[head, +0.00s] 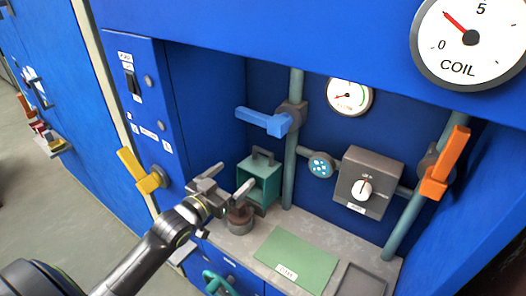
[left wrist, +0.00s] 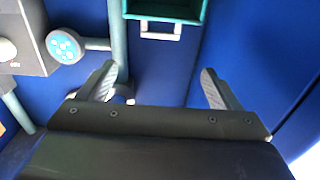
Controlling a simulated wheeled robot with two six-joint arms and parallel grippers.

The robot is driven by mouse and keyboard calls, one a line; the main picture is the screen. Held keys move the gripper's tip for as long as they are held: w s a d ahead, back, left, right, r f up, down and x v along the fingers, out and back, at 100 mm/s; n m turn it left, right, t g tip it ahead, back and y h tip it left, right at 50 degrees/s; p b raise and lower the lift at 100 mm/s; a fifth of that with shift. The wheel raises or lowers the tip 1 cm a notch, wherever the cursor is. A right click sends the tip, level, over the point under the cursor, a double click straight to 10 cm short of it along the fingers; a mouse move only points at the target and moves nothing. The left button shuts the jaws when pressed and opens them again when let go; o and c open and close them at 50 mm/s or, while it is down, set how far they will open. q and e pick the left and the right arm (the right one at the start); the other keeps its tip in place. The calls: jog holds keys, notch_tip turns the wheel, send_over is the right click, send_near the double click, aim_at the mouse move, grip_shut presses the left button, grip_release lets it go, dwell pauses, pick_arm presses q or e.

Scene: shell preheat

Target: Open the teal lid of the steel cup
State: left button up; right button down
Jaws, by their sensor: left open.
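A small round metal cup (head: 241,223) with a brownish-grey body stands on the grey counter, just below and beside my left gripper's fingers. The gripper partly covers its top, and I cannot make out a teal lid on it. My left gripper (head: 234,176) is open, with its two fingers spread above and around the cup's side. In the left wrist view the open fingers (left wrist: 159,75) show with nothing visible between them but blue panel. The cup is not clearly seen there. My right gripper is not in view.
An open teal box (head: 272,170) with a handle stands behind the cup and also shows in the left wrist view (left wrist: 188,13). A blue lever (head: 262,121), yellow lever (head: 138,171) and orange lever (head: 446,163) stick out. A green mat (head: 297,257) lies right of the cup.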

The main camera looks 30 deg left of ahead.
aim_at(262, 151)
pick_arm(q)
jog(key=w, duration=0.4)
jog(key=w+d, duration=0.1)
jog(key=w, duration=0.4)
jog(key=w+d, duration=0.1)
jog(key=w, duration=0.4)
jog(key=shift+w+b, duration=0.25)
jog(key=shift+b, duration=0.05)
jog(key=c, duration=1.4)
jog(key=shift+s+p, duration=0.4)
jog(key=shift+p, duration=0.05)
jog(key=shift+s+a+f+t+b, duration=0.15)
jog(key=shift+s+t+b, duration=0.25)
jog(key=shift+s+b, duration=0.45)
jog(key=shift+s+r, duration=0.4)
jog(key=shift+s, duration=0.05)
jog(key=o, duration=1.4)
jog(key=shift+a, duration=0.1)
